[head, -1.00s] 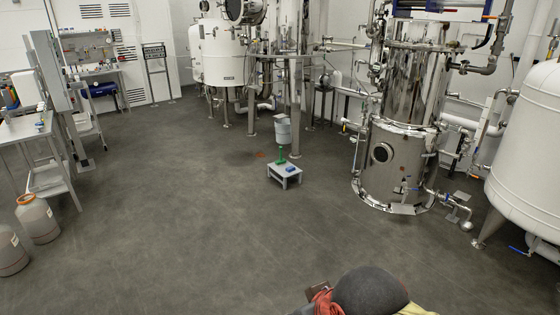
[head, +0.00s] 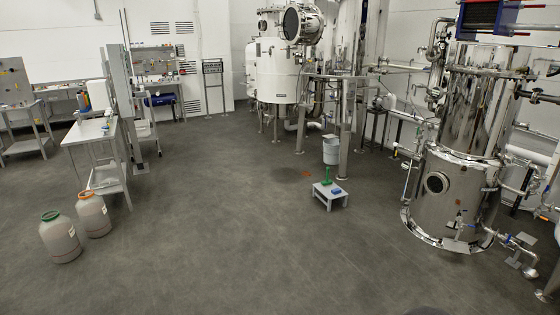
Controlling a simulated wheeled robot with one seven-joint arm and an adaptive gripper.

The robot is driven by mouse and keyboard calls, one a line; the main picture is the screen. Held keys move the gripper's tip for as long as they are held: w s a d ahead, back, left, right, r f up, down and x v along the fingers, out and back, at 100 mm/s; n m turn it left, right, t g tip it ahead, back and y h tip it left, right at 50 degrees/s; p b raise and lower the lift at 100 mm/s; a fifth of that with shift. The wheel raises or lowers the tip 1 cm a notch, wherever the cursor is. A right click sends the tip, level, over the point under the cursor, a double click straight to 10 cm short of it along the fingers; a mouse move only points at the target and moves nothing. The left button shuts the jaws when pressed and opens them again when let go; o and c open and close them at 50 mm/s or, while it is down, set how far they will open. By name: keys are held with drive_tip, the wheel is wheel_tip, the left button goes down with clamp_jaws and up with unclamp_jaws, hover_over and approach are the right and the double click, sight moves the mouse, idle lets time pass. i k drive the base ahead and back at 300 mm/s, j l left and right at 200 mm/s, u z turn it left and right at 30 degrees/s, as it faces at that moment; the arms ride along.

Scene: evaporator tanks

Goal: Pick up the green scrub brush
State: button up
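In the head view, a small green object (head: 327,174), which looks like the green scrub brush, stands upright on a low grey stool (head: 322,198). The stool is on the open floor right of centre, some way off from me. The green object is too small to make out in detail. My gripper is not in view.
A grey bucket (head: 331,150) shows just behind the stool. Steel tanks (head: 466,150) and pipes stand to the right. Two capped drums (head: 60,238) and a work table (head: 92,132) are at left. The floor between me and the stool is clear.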

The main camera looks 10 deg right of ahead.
sight(327, 183)
drive_tip(key=i+l+z, duration=0.35)
drive_tip(key=i, duration=0.7)
drive_tip(key=i+l+z, duration=0.1)
drive_tip(key=i+z, duration=0.3)
drive_tip(key=i, duration=3.35)
drive_tip(key=i+u, duration=0.15)
drive_tip(key=i, duration=0.3)
drive_tip(key=i+l+u, duration=0.15)
drive_tip(key=i, duration=0.35)
drive_tip(key=i+u, duration=0.1)
drive_tip(key=i, duration=0.35)
drive_tip(key=i+l+u, duration=0.15)
drive_tip(key=i, duration=0.3)
